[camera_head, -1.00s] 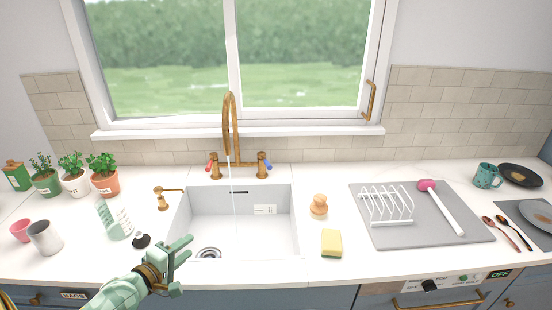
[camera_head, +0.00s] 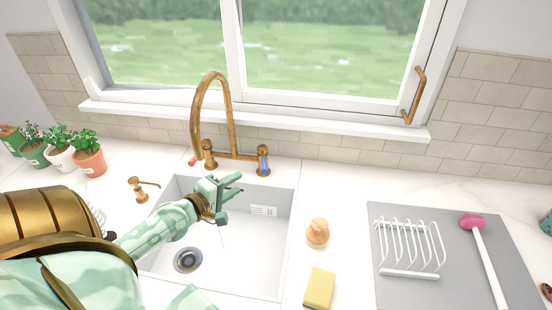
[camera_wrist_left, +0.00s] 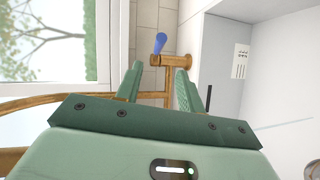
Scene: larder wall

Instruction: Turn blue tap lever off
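The brass tap (camera_head: 231,105) stands behind the white sink, with a tall curved spout. Its blue lever (camera_head: 262,162) is on the right-hand valve, and its red lever (camera_head: 192,161) sticks out at the left. My left gripper (camera_head: 232,184) is over the sink, in front of and slightly left of the blue lever. In the left wrist view, the blue lever (camera_wrist_left: 160,43) shows beyond the gap between the parted fingers of the gripper (camera_wrist_left: 157,78). The fingers are empty and apart from the lever. My right gripper is not in view.
The sink (camera_head: 265,285) lies below my arm. A soap dispenser (camera_head: 140,188) stands left of it. A wooden-handled brush (camera_head: 317,232) and a yellow sponge (camera_head: 320,288) are on the right. A grey mat (camera_head: 400,292) bears a white rack (camera_head: 408,245). The window sill (camera_head: 330,122) is behind the tap.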

